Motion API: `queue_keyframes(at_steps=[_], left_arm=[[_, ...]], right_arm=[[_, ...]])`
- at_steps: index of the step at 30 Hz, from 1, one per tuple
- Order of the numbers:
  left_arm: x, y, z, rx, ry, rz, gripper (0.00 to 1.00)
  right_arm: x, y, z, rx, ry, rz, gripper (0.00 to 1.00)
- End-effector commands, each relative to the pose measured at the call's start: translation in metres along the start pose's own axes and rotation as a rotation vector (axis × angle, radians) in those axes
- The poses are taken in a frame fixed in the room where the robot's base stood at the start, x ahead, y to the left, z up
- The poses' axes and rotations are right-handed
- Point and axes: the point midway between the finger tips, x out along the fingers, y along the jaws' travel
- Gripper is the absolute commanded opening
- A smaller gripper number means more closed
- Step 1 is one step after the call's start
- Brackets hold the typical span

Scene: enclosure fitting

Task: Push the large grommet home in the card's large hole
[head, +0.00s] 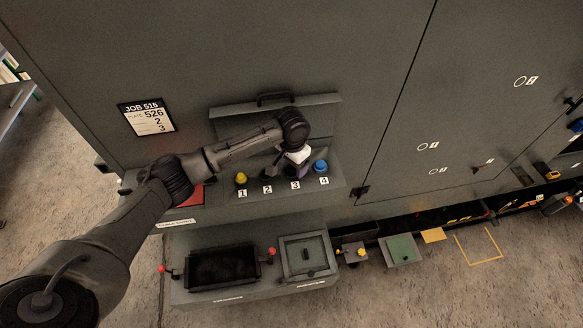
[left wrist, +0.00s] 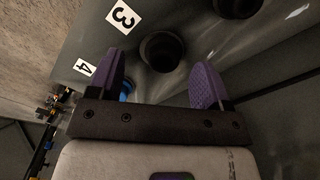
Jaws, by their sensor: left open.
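My left gripper (head: 298,172) is over the numbered shelf (head: 258,187) in the head view, at place 3. In the left wrist view my left gripper (left wrist: 162,72) is open, its purple fingers apart. A black round piece (left wrist: 161,50) with a dark hollow top stands by label 3, between the finger directions; no grip on it shows. I cannot tell if it is the large grommet. A second dark round piece (left wrist: 238,6) is at the top edge; it stands at place 2 (head: 267,173) in the head view. No large hole in a card can be made out.
A yellow piece (head: 241,178) stands at place 1 and a blue one (head: 320,166) at place 4. A raised flap (head: 275,103) is above the shelf. Below are a black tray (head: 222,268) with red knobs, a grey lidded box (head: 306,257) and a green panel (head: 401,249).

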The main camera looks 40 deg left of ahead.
Motion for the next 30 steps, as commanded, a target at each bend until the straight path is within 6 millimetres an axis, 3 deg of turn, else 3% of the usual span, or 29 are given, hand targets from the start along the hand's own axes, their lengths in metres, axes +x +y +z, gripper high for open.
queue_keyframes(at_steps=[6,12,30], left_arm=[[-0.031,-0.004,-0.001,-0.003,0.005,-0.005,0.72],[-0.047,-0.005,-0.001,-0.006,0.002,-0.007,0.72],[-0.051,-0.006,0.0,-0.006,0.001,-0.008,0.72]], right_arm=[[0.011,0.001,0.004,-0.005,-0.001,0.004,0.43],[0.014,0.001,0.005,-0.005,-0.001,0.003,0.43],[0.014,-0.002,0.004,0.004,0.001,-0.004,0.43]])
